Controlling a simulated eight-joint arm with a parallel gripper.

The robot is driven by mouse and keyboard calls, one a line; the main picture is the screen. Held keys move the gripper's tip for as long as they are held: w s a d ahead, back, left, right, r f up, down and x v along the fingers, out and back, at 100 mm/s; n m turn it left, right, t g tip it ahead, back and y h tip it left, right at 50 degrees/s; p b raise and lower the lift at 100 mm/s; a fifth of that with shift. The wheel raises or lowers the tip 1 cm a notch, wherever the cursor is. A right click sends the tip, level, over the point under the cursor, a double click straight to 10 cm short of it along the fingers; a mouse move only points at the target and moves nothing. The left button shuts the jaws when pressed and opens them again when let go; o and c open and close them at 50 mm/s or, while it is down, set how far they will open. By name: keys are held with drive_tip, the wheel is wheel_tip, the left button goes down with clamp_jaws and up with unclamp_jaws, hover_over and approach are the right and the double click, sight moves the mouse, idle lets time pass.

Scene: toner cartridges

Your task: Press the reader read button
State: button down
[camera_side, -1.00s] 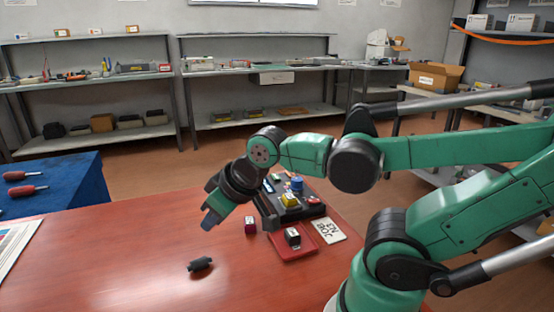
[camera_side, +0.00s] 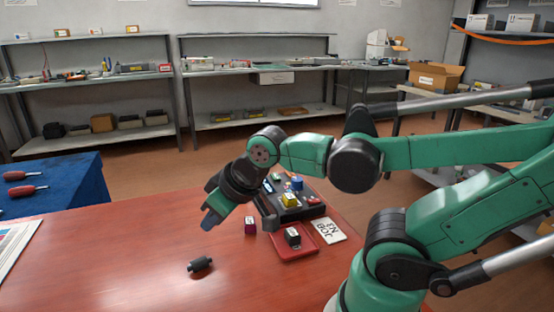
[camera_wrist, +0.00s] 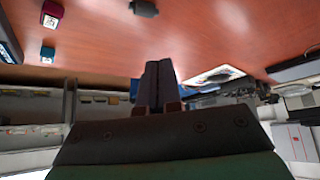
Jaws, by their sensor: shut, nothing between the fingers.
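The reader appears to be the black device (camera_side: 268,212) on the red table, with a small screen, a yellow cartridge and a blue piece on top. A red button-like part (camera_side: 314,200) sits at its right end; I cannot tell which part is the read button. My gripper (camera_side: 207,222) is to the left of the device, above the table, pointing down and left. It is shut and empty, and touches nothing. The wrist view shows the closed fingers (camera_wrist: 158,68) and a corner of a dark device (camera_wrist: 8,45) at the left edge.
A magenta cartridge (camera_side: 250,226) stands before the device. A black cartridge (camera_side: 292,236) sits in a red tray (camera_side: 296,254) beside a white lettered card (camera_side: 328,230). A dark cylinder (camera_side: 200,264) lies on the table (camera_side: 110,250).

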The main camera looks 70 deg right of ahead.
drive_tip(key=w+d+r+m, duration=0.3)
drive_tip(key=w+d, duration=0.2)
drive_tip(key=d, duration=0.2)
drive_tip(key=m+t+h, duration=0.1)
drive_tip(key=m+t, duration=0.1)
drive_tip(key=m, duration=0.6)
hover_over(278, 177)
wheel_tip(278, 177, down, 3)
drive_tip(key=shift+d+r, duration=0.1)
drive_tip(key=shift+f, duration=0.2)
drive_tip(key=shift+f, duration=4.3)
